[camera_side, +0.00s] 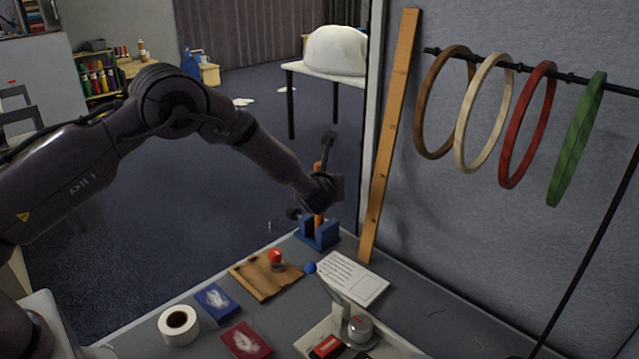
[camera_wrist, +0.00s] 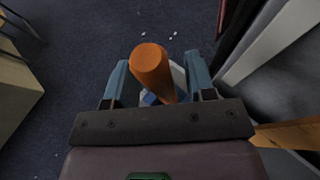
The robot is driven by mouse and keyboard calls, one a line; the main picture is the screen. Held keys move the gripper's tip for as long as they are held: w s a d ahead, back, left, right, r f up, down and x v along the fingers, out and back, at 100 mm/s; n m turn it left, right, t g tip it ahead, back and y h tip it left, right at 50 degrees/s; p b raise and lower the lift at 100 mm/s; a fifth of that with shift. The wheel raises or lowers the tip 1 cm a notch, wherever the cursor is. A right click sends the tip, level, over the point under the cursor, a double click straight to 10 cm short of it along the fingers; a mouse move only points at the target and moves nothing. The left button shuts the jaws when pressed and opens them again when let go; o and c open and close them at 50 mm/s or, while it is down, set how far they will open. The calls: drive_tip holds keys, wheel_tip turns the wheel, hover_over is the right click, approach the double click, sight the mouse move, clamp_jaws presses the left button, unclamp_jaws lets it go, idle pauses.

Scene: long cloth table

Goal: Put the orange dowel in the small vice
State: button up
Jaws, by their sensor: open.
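The orange dowel (camera_side: 319,219) stands roughly upright in the side view, its lower end at the blue small vice (camera_side: 318,238). Its foot looks to be between the vice's jaws; how deep it sits is hidden. My gripper (camera_side: 322,190) is around the dowel's middle, above the vice, and hides part of it. In the wrist view the dowel (camera_wrist: 152,66) rises between the two grey-blue fingers of my open gripper (camera_wrist: 157,70), with a gap on each side. A bit of the blue vice (camera_wrist: 150,99) shows below it.
A wooden ruler (camera_side: 388,140) leans on the grey partition just right of the vice. A printed card (camera_side: 353,279), a brown board (camera_side: 262,283) with a red ball-topped object, and a blue-knobbed lever (camera_side: 325,285) lie nearer. Rings (camera_side: 527,125) hang at the right.

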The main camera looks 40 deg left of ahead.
drive_tip(key=v, duration=1.2)
drive_tip(key=s+a+r+n+g+h, duration=0.2)
drive_tip(key=s+a+r+n+g, duration=0.4)
drive_tip(key=s+r+n, duration=0.75)
drive_tip(key=s+d+r+n+t+h, duration=0.2)
drive_tip(key=s+n+h, duration=0.5)
drive_tip(key=s+n, duration=0.6)
drive_tip(key=s+d+r, duration=0.1)
drive_tip(key=s, duration=0.4)
drive_tip(key=shift+s+d+r+h, duration=0.15)
drive_tip(key=shift+s+r+h, duration=0.05)
drive_tip(key=shift+s+h, duration=0.1)
drive_tip(key=shift+n, duration=0.25)
